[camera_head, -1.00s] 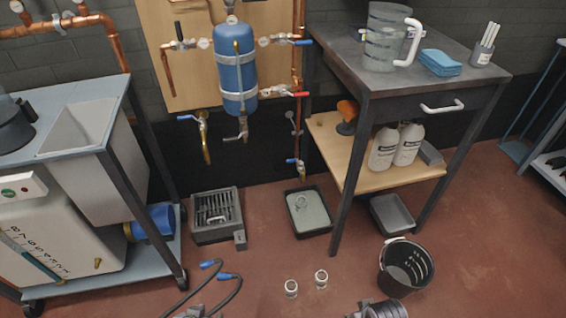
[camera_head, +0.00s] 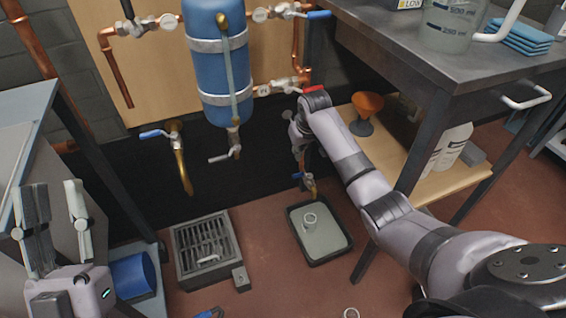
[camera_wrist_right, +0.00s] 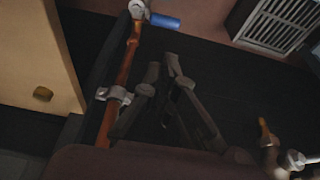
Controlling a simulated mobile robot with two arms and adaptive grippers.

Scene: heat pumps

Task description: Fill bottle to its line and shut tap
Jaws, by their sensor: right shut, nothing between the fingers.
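A small clear vessel (camera_head: 310,220), seemingly the bottle, stands in a dark tray (camera_head: 336,247) on the floor. Its line and level are too small to make out. Above it, a tap (camera_head: 308,183) with a blue handle and brass spout hangs on the copper pipe; its handle also shows in the right wrist view (camera_wrist_right: 166,20). My right gripper (camera_head: 300,152) is shut and empty beside the pipe, just above this tap. In the right wrist view its closed fingertips (camera_wrist_right: 172,62) appear apart from the handle. My left gripper (camera_head: 56,188) is open and empty at the left.
A blue cylinder (camera_head: 217,70) with valves hangs on the board. Another brass tap (camera_head: 182,168) is left of it. A grated drain (camera_head: 203,248) sits on the floor left of the tray. The table leg (camera_head: 425,145) stands close to my right arm.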

